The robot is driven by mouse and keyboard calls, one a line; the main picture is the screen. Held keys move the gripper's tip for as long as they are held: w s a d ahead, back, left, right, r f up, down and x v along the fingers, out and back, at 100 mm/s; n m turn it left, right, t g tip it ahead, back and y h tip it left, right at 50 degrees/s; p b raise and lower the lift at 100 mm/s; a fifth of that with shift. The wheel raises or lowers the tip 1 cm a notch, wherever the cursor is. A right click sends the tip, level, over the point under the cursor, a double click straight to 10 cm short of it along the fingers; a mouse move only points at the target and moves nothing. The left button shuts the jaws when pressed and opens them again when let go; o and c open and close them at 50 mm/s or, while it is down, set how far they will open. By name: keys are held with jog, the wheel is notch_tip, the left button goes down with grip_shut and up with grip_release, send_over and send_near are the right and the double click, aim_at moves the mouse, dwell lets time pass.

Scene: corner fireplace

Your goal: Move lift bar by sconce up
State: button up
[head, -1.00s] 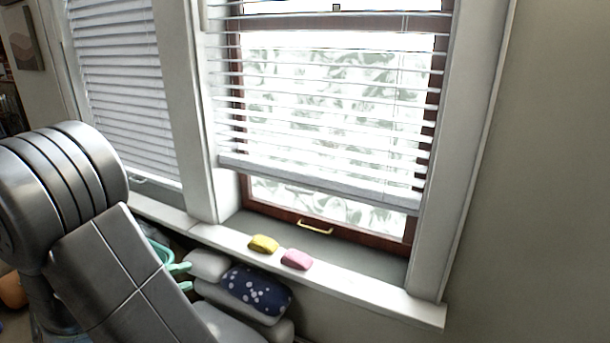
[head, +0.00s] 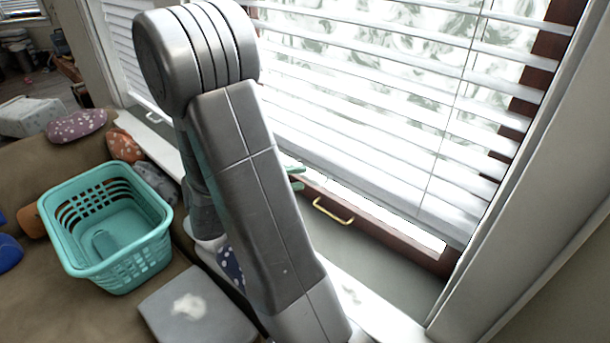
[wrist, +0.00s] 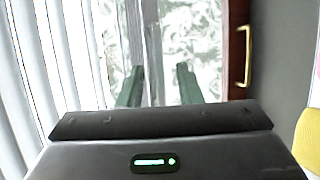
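The white bottom rail (head: 395,205) of the slatted blind crosses the window, and a brass bar handle (head: 332,211) sits on the brown sash below it. I cannot tell by looks which is the lift bar; no sconce shows. My gripper's green fingertips (head: 296,178) show past my arm, close to the rail's left part. In the wrist view, my gripper (wrist: 158,85) is open, its fingers apart. A pale strip, apparently the rail (wrist: 153,45), shows between them; contact is unclear. The brass handle (wrist: 247,56) is to the right, apart from the fingers.
A white sill (head: 375,312) runs below the window. A yellow block (wrist: 309,140) is at the wrist view's right edge. A teal basket (head: 110,235), a grey cushion (head: 190,308) and a spotted pillow (head: 76,126) are on the left. My arm hides part of the sill.

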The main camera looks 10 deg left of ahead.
aim_at(303, 177)
jog(key=shift+x, duration=1.6)
jog(key=shift+c, duration=0.4)
grip_shut()
